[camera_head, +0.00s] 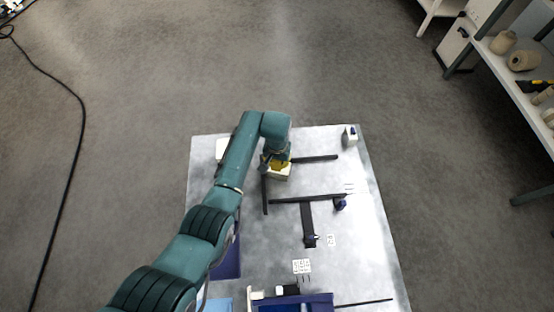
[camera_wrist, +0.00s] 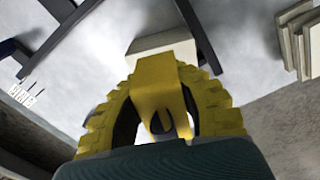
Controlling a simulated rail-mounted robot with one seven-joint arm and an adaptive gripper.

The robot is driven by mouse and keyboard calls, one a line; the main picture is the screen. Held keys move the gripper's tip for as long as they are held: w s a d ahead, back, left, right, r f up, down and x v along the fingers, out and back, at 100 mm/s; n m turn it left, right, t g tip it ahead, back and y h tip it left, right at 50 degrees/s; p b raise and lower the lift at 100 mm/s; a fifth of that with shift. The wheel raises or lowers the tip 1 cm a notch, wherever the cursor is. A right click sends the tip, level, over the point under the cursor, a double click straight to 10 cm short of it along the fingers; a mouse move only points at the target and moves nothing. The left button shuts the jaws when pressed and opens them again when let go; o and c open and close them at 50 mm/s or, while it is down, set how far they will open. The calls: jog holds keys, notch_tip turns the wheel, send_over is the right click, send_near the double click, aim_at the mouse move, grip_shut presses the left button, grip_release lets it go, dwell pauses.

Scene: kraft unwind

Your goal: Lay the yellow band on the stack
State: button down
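The yellow band (camera_wrist: 158,85) is a smooth folded strip between the ridged yellow fingers of my gripper (camera_wrist: 160,80) in the wrist view. The fingers press in on it from both sides. A pale block-like stack (camera_wrist: 167,45) lies just beyond the band; its upper part shows and the rest is hidden. In the head view my gripper (camera_head: 277,161) is over the stack (camera_head: 279,175) at the back of the table, with yellow showing on top. I cannot tell whether the band touches the stack.
Dark bars (camera_head: 265,195) and (camera_head: 315,158) lie beside the stack. Layered pale slabs (camera_wrist: 299,40) stand at the right in the wrist view. A longer dark bar (camera_head: 305,198) crosses the table (camera_head: 365,250) nearer me.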

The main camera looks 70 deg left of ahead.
jog(key=b, duration=0.5)
send_over(277, 179)
jog(key=a, duration=0.1)
jog(key=shift+w+f, duration=0.2)
jog(key=shift+f, duration=2.4)
jog(key=shift+s+d+f+b, duration=0.15)
jog(key=shift+f+b, duration=0.2)
jog(key=shift+f, duration=0.4)
jog(key=shift+s+d+f+b, duration=0.2)
jog(key=shift+f+b, duration=0.2)
jog(key=shift+f, duration=0.35)
jog(key=shift+s+d+f+b, duration=0.15)
jog(key=shift+f+b, duration=0.2)
jog(key=shift+f, duration=0.4)
jog(key=shift+w+a+f, duration=0.2)
jog(key=shift+w+f, duration=0.05)
jog(key=shift+f, duration=0.05)
jog(key=c, duration=1.8)
grip_release()
jog(key=o, duration=0.3)
jog(key=shift+o, duration=0.7)
jog(key=shift+w+a+r, duration=0.1)
jog(key=shift+r, duration=0.15)
jog(key=o, duration=0.5)
jog(key=r, duration=1)
jog(key=w+a+r, duration=0.1)
jog(key=r, duration=0.4)
jog(key=shift+a, duration=0.1)
jog(key=shift+c, duration=0.2)
